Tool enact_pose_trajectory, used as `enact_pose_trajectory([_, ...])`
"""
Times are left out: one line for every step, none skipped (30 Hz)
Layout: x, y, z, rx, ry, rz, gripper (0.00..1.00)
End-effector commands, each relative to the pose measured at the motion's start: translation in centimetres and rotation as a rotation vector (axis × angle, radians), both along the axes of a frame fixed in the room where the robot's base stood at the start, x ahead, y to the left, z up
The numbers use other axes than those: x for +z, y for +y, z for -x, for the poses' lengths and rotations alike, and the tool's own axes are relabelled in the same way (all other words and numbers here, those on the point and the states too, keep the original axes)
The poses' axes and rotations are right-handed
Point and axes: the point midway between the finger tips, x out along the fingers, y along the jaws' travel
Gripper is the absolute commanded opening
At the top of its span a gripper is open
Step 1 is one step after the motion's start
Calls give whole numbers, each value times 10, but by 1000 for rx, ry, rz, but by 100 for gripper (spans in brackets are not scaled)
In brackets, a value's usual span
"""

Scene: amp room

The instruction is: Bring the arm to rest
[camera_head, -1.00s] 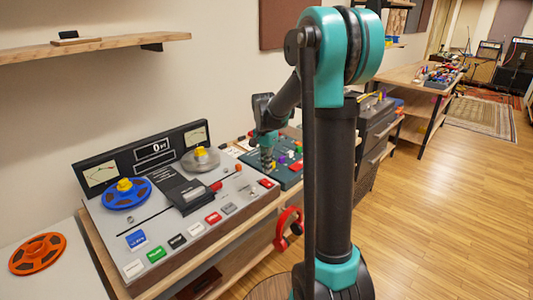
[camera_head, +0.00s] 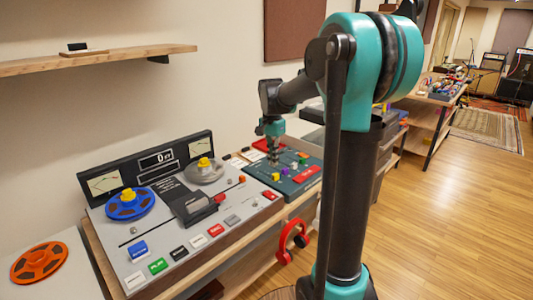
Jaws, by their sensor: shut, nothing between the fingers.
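My arm stands at the right of the head view, with a teal shoulder and a dark column. Its forearm reaches back left and bends down at the wrist. My gripper (camera_head: 273,160) is small in this view, points down and is shut with nothing in it. It is over the far left part of a dark green board (camera_head: 285,185) with several coloured blocks or knobs on it. I cannot tell the exact gap between the fingertips and the board.
A grey tape machine (camera_head: 165,245) with a blue reel (camera_head: 125,205) stands left of the board. An orange reel (camera_head: 39,263) lies at far left. Red headphones (camera_head: 290,240) hang at the bench front. A shelf (camera_head: 100,60) juts from the wall. Open wooden floor (camera_head: 450,220) lies right.

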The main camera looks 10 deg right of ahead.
Motion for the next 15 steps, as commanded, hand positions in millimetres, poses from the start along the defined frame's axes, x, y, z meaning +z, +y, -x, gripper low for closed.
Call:
enact_pose_trajectory([-3, -1, 6, 17, -7, -3, 0])
enact_pose_trajectory([-6, -2, 10, 34, -14, -4, 0])
enact_pose_trajectory([-11, -4, 17, 66, -28, -7, 0])
enact_pose_trajectory([-16, -6, 25, 95, -41, -9, 0])
enact_pose_trajectory([-21, -7, 33, 131, -55, -11, 0])
enact_pose_trajectory([-30, -10, 46, 184, -77, -14, 0])
enact_pose_trajectory([-37, -12, 57, 229, -95, -14, 0])
enact_pose_trajectory([-45, -14, 68, 275, -116, -14, 0])
enact_pose_trajectory([-55, -16, 83, 339, -142, -10, 0])
enact_pose_trajectory([-64, -18, 95, 387, -161, -8, 0])
enact_pose_trajectory([-72, -19, 106, 433, -181, -2, 0])
enact_pose_trajectory([-82, -22, 122, 495, -207, 6, 0])
enact_pose_trajectory([-90, -23, 133, 540, -225, 13, 0])
enact_pose_trajectory([-98, -24, 145, 585, -243, 21, 0])
enact_pose_trajectory([-108, -26, 159, 642, -266, 33, 0])
